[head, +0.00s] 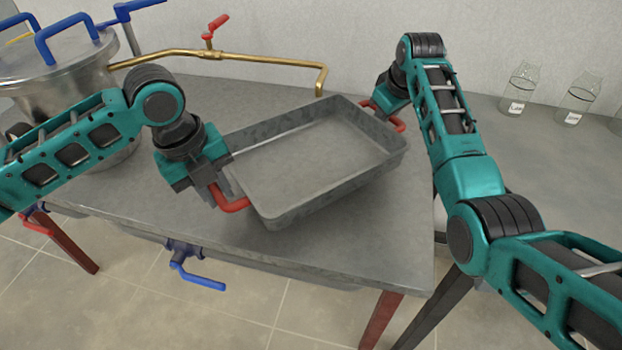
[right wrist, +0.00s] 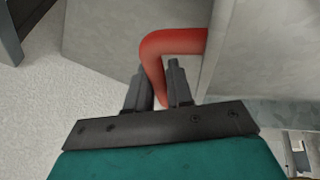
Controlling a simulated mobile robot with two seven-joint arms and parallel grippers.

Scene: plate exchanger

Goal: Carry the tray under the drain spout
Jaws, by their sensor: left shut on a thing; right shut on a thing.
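A grey metal tray (head: 310,155) with red side handles is above the grey bench, tilted in the head view. My left gripper (head: 217,192) is shut on its left red handle (head: 232,205). My right gripper (head: 378,100) is shut on the right red handle (head: 397,123). In the right wrist view my right gripper (right wrist: 160,90) has its fingers on either side of the red handle (right wrist: 172,42). The brass drain spout (head: 322,80) points down just behind the tray's far edge. The tray looks empty.
A steel vessel (head: 60,70) with blue handles stands at the left. A red valve lever (head: 216,25) sits on the brass pipe. Glass jars (head: 520,88) stand at the back right. A blue-handled valve (head: 195,275) hangs below the bench (head: 380,235).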

